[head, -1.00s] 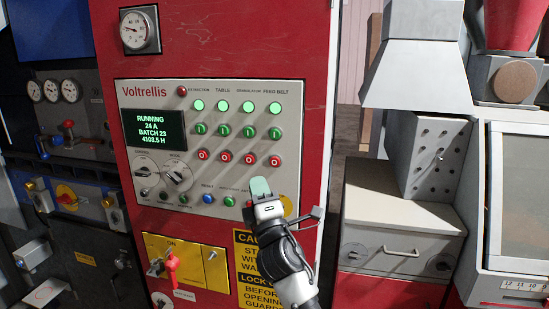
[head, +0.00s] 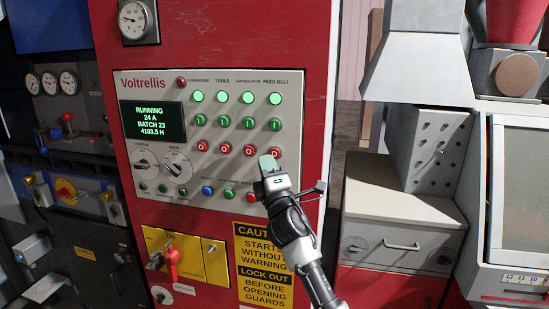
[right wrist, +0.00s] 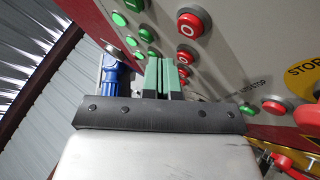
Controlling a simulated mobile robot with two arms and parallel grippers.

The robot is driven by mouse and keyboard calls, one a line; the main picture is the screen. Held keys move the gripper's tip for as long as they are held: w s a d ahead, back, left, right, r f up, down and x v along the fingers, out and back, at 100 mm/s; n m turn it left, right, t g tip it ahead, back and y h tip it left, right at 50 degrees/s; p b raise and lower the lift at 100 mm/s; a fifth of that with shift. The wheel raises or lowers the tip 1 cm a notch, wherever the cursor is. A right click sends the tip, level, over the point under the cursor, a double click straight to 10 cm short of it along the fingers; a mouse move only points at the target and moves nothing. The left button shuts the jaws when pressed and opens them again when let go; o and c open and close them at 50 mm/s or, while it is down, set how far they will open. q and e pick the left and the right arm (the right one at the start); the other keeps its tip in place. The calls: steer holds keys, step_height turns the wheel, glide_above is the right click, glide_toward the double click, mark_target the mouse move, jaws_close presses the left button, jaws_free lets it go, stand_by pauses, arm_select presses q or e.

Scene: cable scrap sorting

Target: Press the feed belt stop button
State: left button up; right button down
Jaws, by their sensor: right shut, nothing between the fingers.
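The feed belt stop button (head: 275,151) is the red button at the right end of the red row on the grey control panel (head: 215,172), under the FEED BELT label. My right gripper (head: 268,162) is shut and empty, its pale green fingertips just below and left of that button in the head view, overlapping its lower edge. I cannot tell whether they touch. In the right wrist view the closed fingertips (right wrist: 160,76) point at the panel beside a column of red buttons; I cannot tell which one is feed belt. My left gripper is not in view.
The green lamps above the buttons are lit, and the display (head: 153,121) reads RUNNING. Other red stop buttons (head: 249,149) sit close to the left. Green buttons (head: 274,125) lie above. A yellow warning sign (head: 264,260) is below the panel.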

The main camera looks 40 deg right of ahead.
steer(key=shift+w+d, duration=0.55)
steer(key=shift+d, duration=0.15)
stand_by(1.6)
steer(key=shift+w+d+b, duration=0.3)
steer(key=shift+b, duration=0.05)
steer(key=shift+w+d, duration=0.25)
steer(key=shift+d, duration=0.1)
stand_by(0.8)
steer(key=shift+s+a, duration=0.1)
steer(key=shift+a, duration=0.1)
steer(key=shift+s+a, duration=0.45)
